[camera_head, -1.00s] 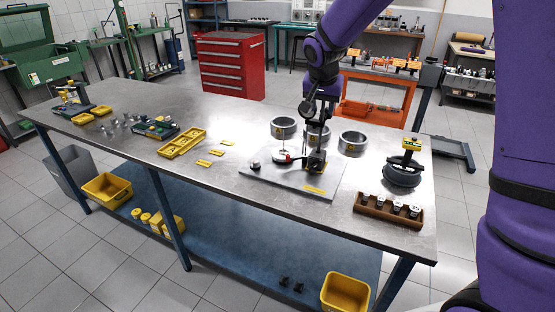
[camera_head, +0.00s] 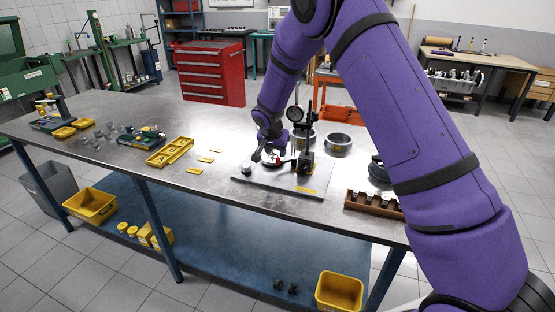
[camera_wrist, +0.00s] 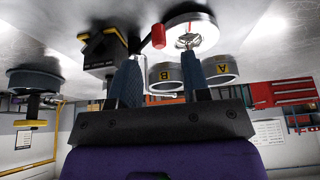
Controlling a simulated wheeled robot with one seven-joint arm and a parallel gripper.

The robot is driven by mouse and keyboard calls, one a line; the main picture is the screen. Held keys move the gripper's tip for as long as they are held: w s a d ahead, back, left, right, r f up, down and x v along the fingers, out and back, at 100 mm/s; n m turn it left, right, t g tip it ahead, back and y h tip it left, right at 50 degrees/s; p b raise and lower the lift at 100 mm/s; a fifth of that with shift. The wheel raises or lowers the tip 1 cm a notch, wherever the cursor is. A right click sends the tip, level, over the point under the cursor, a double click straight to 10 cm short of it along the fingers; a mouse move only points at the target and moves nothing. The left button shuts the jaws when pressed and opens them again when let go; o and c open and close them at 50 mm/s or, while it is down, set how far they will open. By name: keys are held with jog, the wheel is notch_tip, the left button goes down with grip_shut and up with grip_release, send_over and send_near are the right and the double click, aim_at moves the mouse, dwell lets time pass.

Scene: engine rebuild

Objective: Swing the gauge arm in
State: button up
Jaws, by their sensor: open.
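A pale round disc (camera_wrist: 203,28) lies beside the red grip. My gripper (camera_head: 266,157) is low over the plate, left of the post. In the wrist view my gripper (camera_wrist: 162,60) is open, and the red grip appears between and beyond its fingertips. Contact cannot be told.
Metal rings marked A (camera_wrist: 222,67) and B (camera_wrist: 164,74) stand behind the plate. A wooden rack (camera_head: 374,204) and a dark round part (camera_head: 378,170) are at right, partly behind my arm.

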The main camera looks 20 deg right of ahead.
aim_at(278, 158)
jog(key=shift+x, duration=2.6)
jog(key=shift+c, duration=0.3)
jog(key=shift+s, duration=0.1)
grip_shut()
